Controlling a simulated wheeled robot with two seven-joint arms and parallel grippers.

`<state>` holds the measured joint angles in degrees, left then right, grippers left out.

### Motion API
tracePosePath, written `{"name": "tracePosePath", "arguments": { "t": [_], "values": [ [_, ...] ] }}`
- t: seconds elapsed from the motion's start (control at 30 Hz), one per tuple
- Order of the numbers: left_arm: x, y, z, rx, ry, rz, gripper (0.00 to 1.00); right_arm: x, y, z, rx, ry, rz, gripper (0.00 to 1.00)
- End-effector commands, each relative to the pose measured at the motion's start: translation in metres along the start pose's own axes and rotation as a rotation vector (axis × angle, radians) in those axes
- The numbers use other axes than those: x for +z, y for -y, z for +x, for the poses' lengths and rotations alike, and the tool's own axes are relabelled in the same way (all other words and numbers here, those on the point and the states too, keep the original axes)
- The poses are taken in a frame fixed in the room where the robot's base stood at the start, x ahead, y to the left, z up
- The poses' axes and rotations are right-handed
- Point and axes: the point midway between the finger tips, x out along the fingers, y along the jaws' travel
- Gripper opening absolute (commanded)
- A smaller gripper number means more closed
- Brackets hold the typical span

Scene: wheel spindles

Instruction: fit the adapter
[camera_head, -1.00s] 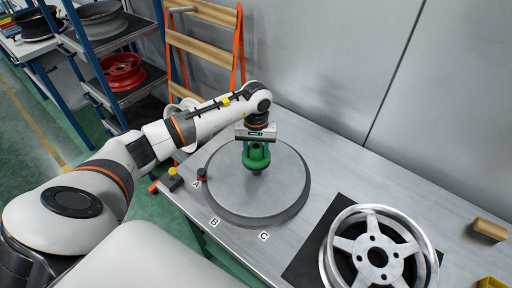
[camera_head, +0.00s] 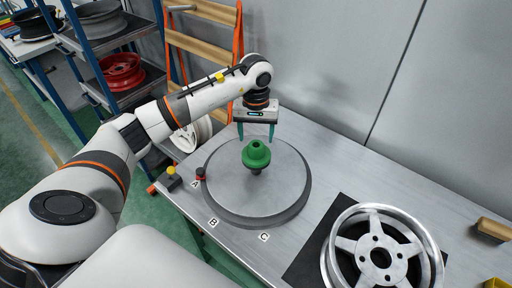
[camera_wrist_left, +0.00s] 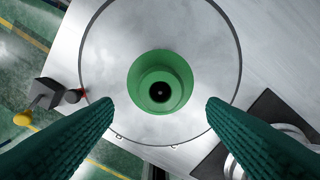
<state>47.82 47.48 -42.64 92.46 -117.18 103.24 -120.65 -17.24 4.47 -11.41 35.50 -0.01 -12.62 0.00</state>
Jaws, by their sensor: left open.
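The green adapter (camera_head: 256,154) sits upright at the middle of the round grey turntable (camera_head: 225,205), over a short dark spindle (camera_head: 256,172) that shows just below it. In the left wrist view the adapter (camera_wrist_left: 160,70) is seen from above, with a dark round hole at its centre. My left gripper (camera_head: 256,137) is open and empty, above and behind the adapter. Its two green fingers stand apart, and in the left wrist view (camera_wrist_left: 160,103) they lie on either side, clear of the adapter. I cannot tell how fully the adapter is seated. My right gripper is not in view.
A silver wheel (camera_head: 340,245) lies on a black mat (camera_head: 302,262) at the right. Labels A, B and C mark the turntable's near edge. A red-black knob (camera_head: 201,174) stands at its left. A wooden block (camera_head: 491,229) lies far right. A shelf rack (camera_head: 90,70) stands at the left.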

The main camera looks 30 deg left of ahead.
Motion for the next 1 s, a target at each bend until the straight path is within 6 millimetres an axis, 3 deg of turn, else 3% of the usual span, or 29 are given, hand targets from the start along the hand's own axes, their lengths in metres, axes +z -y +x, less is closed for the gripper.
{"name": "tracePosePath", "arguments": {
  "t": [0.2,0.33,1.0],
  "values": [
    [0.001,0.000,-0.041,-0.002,0.004,-0.001,0.66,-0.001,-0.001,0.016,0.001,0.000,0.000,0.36],
    [0.000,0.000,-0.055,-0.001,0.002,-0.001,0.66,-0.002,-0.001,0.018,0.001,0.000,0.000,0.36],
    [0.000,0.000,-0.061,0.000,-0.001,0.000,0.66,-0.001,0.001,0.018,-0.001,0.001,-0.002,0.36]
  ]
}}
